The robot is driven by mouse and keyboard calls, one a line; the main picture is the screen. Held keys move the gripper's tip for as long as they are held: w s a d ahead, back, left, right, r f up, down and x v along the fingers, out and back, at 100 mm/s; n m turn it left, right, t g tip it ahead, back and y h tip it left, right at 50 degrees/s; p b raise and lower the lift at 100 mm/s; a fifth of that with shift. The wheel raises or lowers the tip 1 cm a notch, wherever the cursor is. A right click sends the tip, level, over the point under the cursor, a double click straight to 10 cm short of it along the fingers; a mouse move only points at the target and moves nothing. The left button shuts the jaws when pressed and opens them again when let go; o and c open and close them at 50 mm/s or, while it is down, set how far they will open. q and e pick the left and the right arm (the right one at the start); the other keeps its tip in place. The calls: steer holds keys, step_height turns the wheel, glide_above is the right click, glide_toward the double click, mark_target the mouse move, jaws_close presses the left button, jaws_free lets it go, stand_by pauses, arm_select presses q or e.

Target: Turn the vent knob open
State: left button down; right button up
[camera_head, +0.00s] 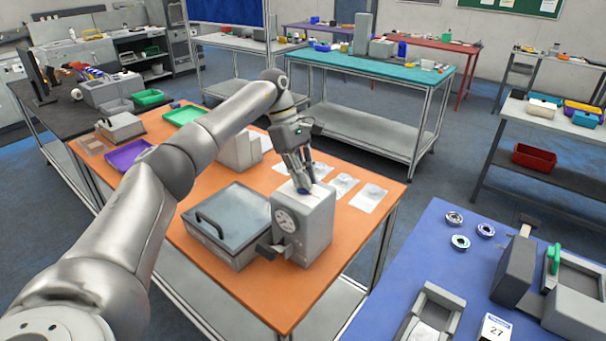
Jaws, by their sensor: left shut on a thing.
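A grey box-shaped device (306,232) stands on the orange table, with a round dial (285,221) on its front and a dark lever at its lower left. A small blue knob (303,191) sits on top of the device. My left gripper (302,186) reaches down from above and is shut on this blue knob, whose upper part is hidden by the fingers. The knob's turn angle cannot be made out. My right gripper is not in view.
A grey lidded case (228,222) with a black handle stands left of the device. Flat clear packets (343,184) lie behind it on the orange table (262,296). A blue table (423,232) with several fixtures is at the lower right.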

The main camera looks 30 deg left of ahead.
arm_select(q)
steer(key=shift+s+d+f, duration=0.1)
steer(key=shift+s+f, duration=0.05)
steer(key=shift+f, duration=0.25)
steer(key=c, duration=1.5)
jaws_free()
steer(key=shift+s+r, duration=0.1)
steer(key=shift+w, duration=0.2)
steer(key=v, duration=1.2)
steer(key=shift+w+d+r, duration=0.1)
